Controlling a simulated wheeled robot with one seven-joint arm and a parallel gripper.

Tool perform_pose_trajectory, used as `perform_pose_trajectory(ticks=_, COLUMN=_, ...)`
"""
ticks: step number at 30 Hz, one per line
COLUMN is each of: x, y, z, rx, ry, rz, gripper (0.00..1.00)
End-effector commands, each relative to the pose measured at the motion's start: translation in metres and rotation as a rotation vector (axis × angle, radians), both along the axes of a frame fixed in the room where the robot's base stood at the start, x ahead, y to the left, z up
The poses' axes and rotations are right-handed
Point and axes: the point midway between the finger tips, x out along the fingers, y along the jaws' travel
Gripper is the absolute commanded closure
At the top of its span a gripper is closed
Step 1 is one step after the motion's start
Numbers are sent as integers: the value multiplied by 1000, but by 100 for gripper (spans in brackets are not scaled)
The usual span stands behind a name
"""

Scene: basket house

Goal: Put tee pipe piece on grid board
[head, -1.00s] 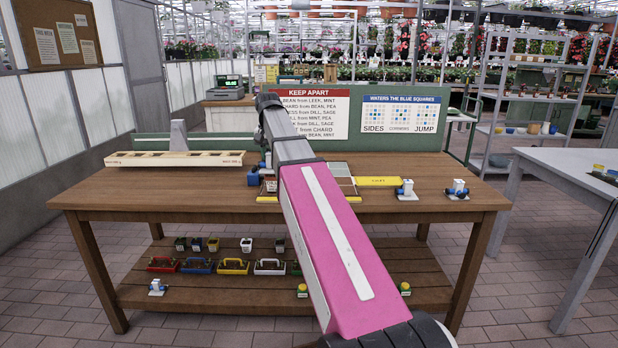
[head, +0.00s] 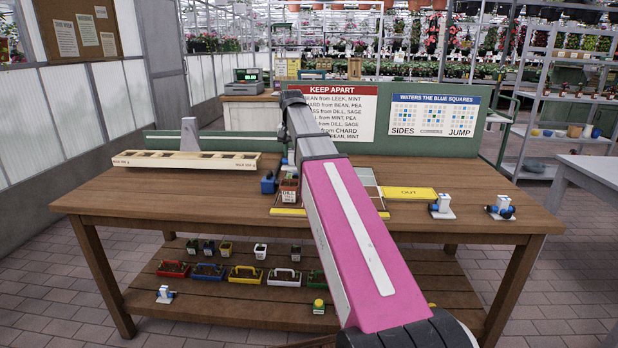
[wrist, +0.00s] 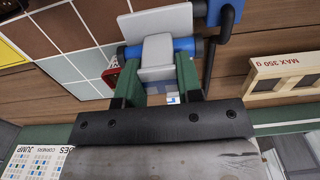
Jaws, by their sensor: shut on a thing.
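In the wrist view my gripper (wrist: 160,80) is shut on a white and blue pipe piece (wrist: 157,55), seemingly the tee, with blue ends showing at both sides and a white plate beyond. The grid board (wrist: 60,32), with brown and grey-blue squares, lies below and to the left of the held piece. I cannot tell whether the piece touches it. In the head view the board (head: 364,178) is partly hidden by my pink arm. The gripper is mostly hidden there; a bit of the white piece (head: 291,157) shows beside the arm.
A blue fitting (head: 268,184) and a labelled pot (head: 289,189) stand at the board's left. A yellow OUT strip (head: 408,194) lies at its right. Two white-and-blue pieces (head: 442,206) (head: 502,207) stand farther right. A long wooden tray (head: 185,162) is at left. The front left tabletop is clear.

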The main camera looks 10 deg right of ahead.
Motion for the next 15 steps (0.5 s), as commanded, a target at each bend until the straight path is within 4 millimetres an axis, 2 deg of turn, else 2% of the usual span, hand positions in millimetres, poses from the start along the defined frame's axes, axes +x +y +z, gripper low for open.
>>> perform_pose_trajectory(ticks=6, x=-1, y=0, z=-39, rx=0, ry=2, rz=0, gripper=91)
perform_pose_trajectory(ticks=15, x=-1, y=0, z=-65, rx=0, ry=2, rz=0, gripper=91)
